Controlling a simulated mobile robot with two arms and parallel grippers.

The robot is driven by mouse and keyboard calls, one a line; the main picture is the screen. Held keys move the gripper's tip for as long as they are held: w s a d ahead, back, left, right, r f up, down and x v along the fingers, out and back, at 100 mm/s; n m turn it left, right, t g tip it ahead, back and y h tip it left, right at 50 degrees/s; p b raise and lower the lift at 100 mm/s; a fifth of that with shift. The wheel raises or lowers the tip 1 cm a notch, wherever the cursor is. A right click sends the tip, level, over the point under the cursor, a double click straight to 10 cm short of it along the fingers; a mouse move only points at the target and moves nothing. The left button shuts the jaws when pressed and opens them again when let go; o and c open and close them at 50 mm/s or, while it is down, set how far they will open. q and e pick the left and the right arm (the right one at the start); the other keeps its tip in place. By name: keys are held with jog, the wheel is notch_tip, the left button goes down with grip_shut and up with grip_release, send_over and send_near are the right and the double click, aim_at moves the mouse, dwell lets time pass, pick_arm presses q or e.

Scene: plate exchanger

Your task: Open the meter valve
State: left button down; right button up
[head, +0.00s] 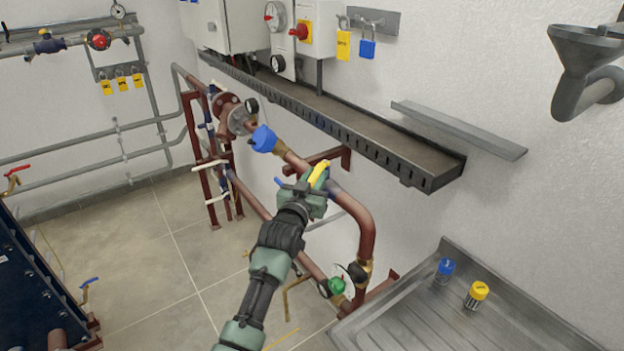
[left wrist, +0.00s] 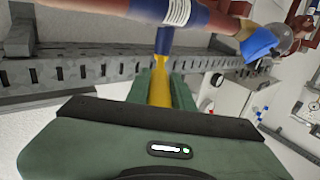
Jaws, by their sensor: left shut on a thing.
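A brown pipe with blue bands runs along the wall, and a yellow valve handle (head: 319,176) stands off it, likely the meter valve's. My left gripper (head: 312,187) is shut on this handle. In the left wrist view the yellow handle (left wrist: 160,93) sits between the two green fingers and joins a blue stem (left wrist: 164,42) on the pipe (left wrist: 205,17). A blue-capped fitting (head: 263,139), perhaps the meter, sits farther up the same pipe; it also shows in the left wrist view (left wrist: 259,43). The gripper hides part of the valve. My right gripper is not in view.
A slotted cable tray (head: 340,122) runs along the wall above the pipe. A metal sink top (head: 400,320) with blue-capped (head: 445,268) and yellow-capped (head: 478,292) containers stands at lower right. A green-handled valve (head: 336,286) is below. Tiled floor (head: 150,260) lies open at left.

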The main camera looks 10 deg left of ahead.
pick_arm(q)
jog(key=shift+d+y, duration=0.2)
jog(key=shift+y, duration=0.1)
jog(key=c, duration=1.2)
grip_release()
jog(key=shift+s+a+f, duration=0.1)
jog(key=shift+s+a, duration=0.05)
jog(key=shift+s, duration=0.3)
jog(key=s+b, duration=0.1)
jog(key=s, duration=0.5)
jog(key=shift+s+a+b, duration=0.15)
jog(key=shift+s+b, duration=0.25)
